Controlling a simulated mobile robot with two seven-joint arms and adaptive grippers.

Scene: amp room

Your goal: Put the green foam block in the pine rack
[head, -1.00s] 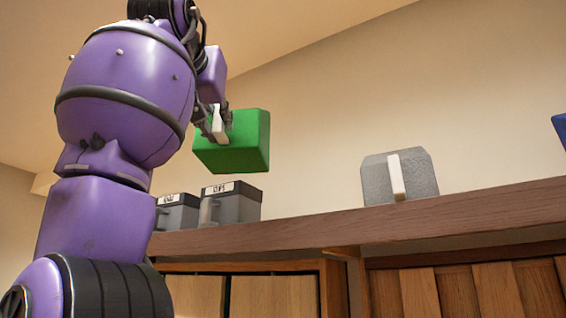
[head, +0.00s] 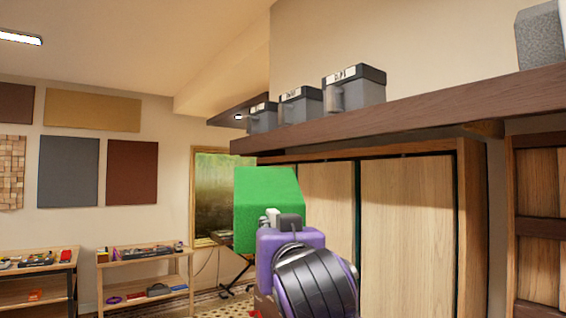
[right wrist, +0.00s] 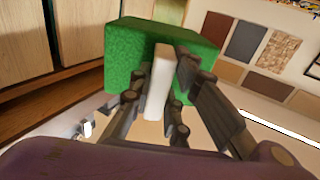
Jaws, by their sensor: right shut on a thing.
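The green foam block (head: 268,195) is held up in the air in front of the cabinet doors, below the wall shelf. My right gripper (head: 278,218) is on its near side, mostly hidden by my purple wrist. In the right wrist view my gripper (right wrist: 162,75) is shut on the block's white handle (right wrist: 158,88), with the green block (right wrist: 125,50) beyond the fingers. Two low light-wood racks stand at the far left, one (head: 145,256) nearer the window and one (head: 35,272) at the picture edge; I cannot tell whether either is the pine rack. My left gripper is not in view.
A dark wood shelf (head: 420,118) above holds grey labelled boxes (head: 354,90) and a grey foam block (head: 540,40). Tall wooden cabinet doors (head: 408,235) stand close on the right. Small items lie on both racks. Open room lies to the left.

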